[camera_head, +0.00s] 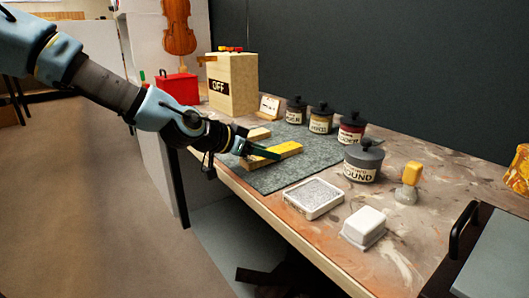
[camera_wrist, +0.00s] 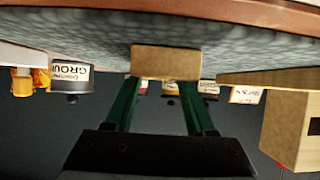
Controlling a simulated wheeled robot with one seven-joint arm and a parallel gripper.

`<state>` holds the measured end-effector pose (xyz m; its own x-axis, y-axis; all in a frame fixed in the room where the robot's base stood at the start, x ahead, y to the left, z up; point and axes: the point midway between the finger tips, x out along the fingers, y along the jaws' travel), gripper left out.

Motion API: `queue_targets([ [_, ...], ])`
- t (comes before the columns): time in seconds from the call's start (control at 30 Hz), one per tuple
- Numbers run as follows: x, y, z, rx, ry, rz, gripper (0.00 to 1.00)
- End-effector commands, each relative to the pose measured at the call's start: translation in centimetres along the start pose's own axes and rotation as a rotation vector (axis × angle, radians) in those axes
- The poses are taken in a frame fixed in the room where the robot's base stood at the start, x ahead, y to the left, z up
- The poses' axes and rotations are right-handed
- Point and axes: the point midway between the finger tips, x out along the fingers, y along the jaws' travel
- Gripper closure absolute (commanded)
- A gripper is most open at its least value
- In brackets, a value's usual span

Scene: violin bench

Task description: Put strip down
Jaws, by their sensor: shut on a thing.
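My gripper (camera_head: 262,153) is low over the grey-green mat (camera_head: 290,178) and is shut on a pale wooden strip with a yellow top (camera_head: 288,149). In the wrist view the green fingers (camera_wrist: 160,100) stand on either side of the strip's tan end (camera_wrist: 166,62). The strip lies roughly level at the mat; I cannot tell whether it touches it. A finger hides part of its middle. A second small wooden piece (camera_head: 259,133) lies behind it on the mat.
Several dark-lidded jars (camera_head: 321,118) stand along the mat's back, with a larger grey pot (camera_head: 363,161) to the right. A wooden box marked OFF (camera_head: 233,86) stands behind.

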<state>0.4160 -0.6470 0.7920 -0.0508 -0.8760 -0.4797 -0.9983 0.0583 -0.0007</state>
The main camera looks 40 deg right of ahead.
Motion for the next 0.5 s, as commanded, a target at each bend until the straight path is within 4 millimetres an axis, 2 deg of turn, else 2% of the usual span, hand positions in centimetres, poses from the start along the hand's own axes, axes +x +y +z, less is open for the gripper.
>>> queue_targets([
  [0.03, 0.04, -0.01, 0.08, 0.0, 0.0, 0.0, 0.42],
  [0.3, 0.02, -0.01, 0.04, 0.0, 0.0, 0.0, 0.14],
  [0.5, 0.01, -0.02, 0.02, 0.0, 0.0, 0.0, 0.14],
])
